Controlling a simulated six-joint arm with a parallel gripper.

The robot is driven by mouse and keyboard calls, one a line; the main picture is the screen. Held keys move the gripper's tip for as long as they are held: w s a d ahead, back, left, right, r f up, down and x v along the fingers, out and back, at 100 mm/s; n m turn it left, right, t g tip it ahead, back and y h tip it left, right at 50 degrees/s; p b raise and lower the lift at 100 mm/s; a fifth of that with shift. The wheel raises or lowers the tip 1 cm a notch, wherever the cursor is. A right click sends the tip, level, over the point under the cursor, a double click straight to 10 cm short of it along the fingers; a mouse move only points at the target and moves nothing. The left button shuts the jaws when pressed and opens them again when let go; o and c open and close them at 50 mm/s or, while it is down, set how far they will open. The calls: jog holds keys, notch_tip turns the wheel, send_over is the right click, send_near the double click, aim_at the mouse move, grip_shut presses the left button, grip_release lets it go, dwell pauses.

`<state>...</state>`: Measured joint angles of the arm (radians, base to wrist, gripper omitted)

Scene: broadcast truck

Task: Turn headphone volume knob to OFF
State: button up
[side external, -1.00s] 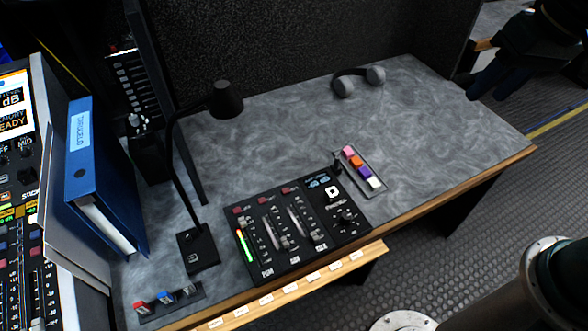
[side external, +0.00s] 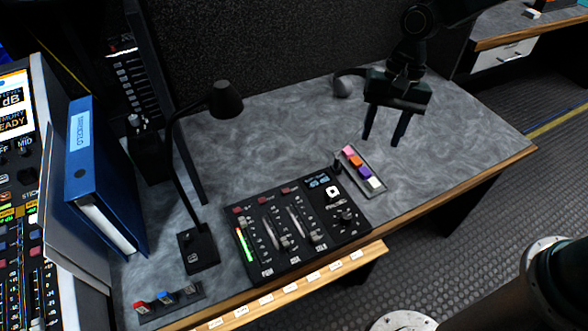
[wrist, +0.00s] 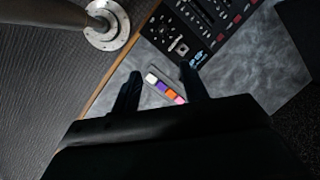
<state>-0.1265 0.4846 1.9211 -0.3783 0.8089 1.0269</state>
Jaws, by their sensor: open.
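The audio mixer panel (side external: 290,230) is a black box with faders and knobs, lying at the front of the grey desk. A small dark knob (side external: 346,215) sits at its right end, below a white square button; I take it for the headphone volume knob, but its pointer setting is too small to read. The panel also shows at the top of the wrist view (wrist: 205,22). My gripper (side external: 386,140) is open and empty, above the desk's right part, behind and to the right of the panel. Its two fingers show in the wrist view (wrist: 160,85).
A strip of coloured blocks (side external: 361,168) lies right of the panel. Headphones (side external: 343,87) at the back are partly hidden by my gripper. A black desk lamp (side external: 226,99) and blue binder (side external: 92,175) stand left. The desk's right part (side external: 450,140) is clear.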

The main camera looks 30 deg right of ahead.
aim_at(347, 216)
notch_tip(347, 216, down, 8)
jog(key=w+a+m+g, duration=0.1)
jog(key=a, duration=0.1)
jog(key=shift+a+m+g, duration=0.3)
jog(key=shift+a+m, duration=0.1)
jog(key=x, duration=1.3)
jog(key=shift+s+a+f, duration=0.15)
jog(key=shift+a+f, duration=0.05)
jog(key=shift+a, duration=0.1)
jog(key=shift+c, duration=0.2)
grip_shut()
